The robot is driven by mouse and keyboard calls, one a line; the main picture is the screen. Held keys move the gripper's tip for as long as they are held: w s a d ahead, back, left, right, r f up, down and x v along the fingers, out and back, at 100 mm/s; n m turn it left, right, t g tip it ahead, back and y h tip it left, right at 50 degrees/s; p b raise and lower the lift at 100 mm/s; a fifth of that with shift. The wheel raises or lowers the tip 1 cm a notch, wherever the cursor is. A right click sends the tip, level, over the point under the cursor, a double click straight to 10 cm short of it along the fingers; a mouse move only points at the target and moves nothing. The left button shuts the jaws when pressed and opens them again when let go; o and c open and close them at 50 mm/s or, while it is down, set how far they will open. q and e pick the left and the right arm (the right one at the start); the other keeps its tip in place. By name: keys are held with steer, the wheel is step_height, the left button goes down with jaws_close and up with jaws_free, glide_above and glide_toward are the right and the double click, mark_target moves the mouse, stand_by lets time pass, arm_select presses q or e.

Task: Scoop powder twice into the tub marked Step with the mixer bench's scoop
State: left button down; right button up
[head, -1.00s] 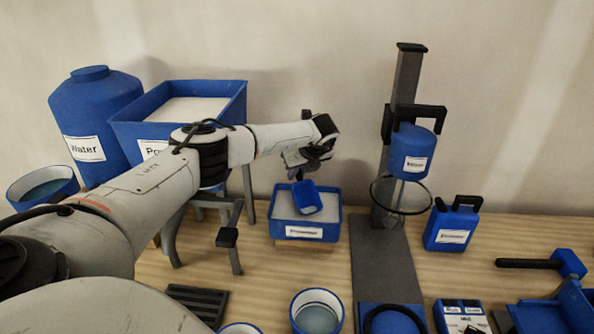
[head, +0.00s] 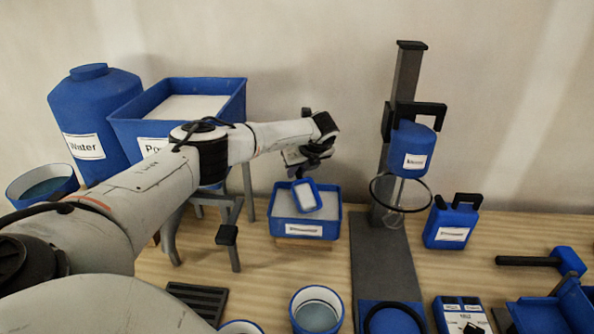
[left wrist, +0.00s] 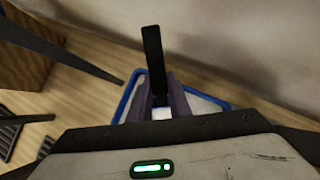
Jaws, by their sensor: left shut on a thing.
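My left gripper (head: 305,172) is shut on the scoop (head: 307,197), a small blue square cup. A dark bar (left wrist: 152,50), apparently its handle, stands between the fingers in the left wrist view. The scoop's open side faces up and white shows inside its rim. It hangs over a low blue box (head: 331,226) with white contents and a label too small to read surely. It overlaps the box in view; whether it touches the powder cannot be told. No label clearly reads Step. My right gripper is out of view.
A blue Water tank (head: 85,95) and a large raised hopper (head: 178,125) of white powder stand left. Round tubs stand at left (head: 40,182) and front (head: 316,312). A mixer stand (head: 405,75) with a blue head rises right of the box, a blue canister (head: 452,226) beside it.

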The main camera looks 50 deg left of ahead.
arm_select(q)
steer(key=shift+r+p, duration=2.75)
steer(key=shift+r, duration=0.85)
steer(key=shift+f, duration=0.1)
